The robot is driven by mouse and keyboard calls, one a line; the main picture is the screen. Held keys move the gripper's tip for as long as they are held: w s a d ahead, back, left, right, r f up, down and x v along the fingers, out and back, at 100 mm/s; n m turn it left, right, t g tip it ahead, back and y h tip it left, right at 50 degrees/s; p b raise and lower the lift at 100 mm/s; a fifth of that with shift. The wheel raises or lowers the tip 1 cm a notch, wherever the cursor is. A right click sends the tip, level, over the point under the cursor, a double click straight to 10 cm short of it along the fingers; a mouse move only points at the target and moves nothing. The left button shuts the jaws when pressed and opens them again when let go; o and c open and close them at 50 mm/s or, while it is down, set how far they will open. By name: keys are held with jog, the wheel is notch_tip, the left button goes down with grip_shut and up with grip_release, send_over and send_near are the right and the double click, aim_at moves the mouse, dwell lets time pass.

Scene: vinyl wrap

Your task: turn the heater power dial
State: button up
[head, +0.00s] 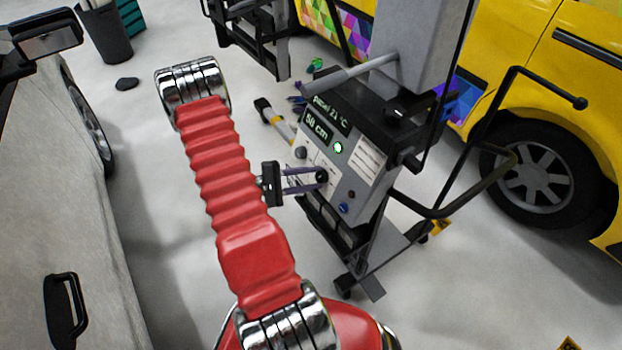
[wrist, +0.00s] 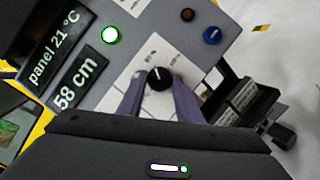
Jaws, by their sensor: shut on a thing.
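The heater power dial (wrist: 158,79) is a round black knob with a white pointer mark, on a white label of the grey control panel (head: 343,194). In the head view the dial (head: 321,176) sits at the ends of my gripper's fingers. My gripper (head: 318,178) reaches in from the left and is shut on the dial. In the wrist view my gripper's two grey-purple fingers (wrist: 159,88) stand on either side of the knob, and its sides are partly hidden by them. The pointer points roughly up in that view.
The panel has a lit green button (wrist: 110,35), a blue knob (wrist: 212,35), a brown knob (wrist: 187,15) and a display (wrist: 75,82) reading "58 cm" and "panel 21 °C". A black bent handle (head: 480,185) stands right of it. A yellow vehicle (head: 540,70) is behind.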

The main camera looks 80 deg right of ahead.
jog(key=o, duration=1)
jog(key=v, duration=1.3)
jog(key=shift+w+a, duration=0.2)
jog(key=shift+w, duration=0.15)
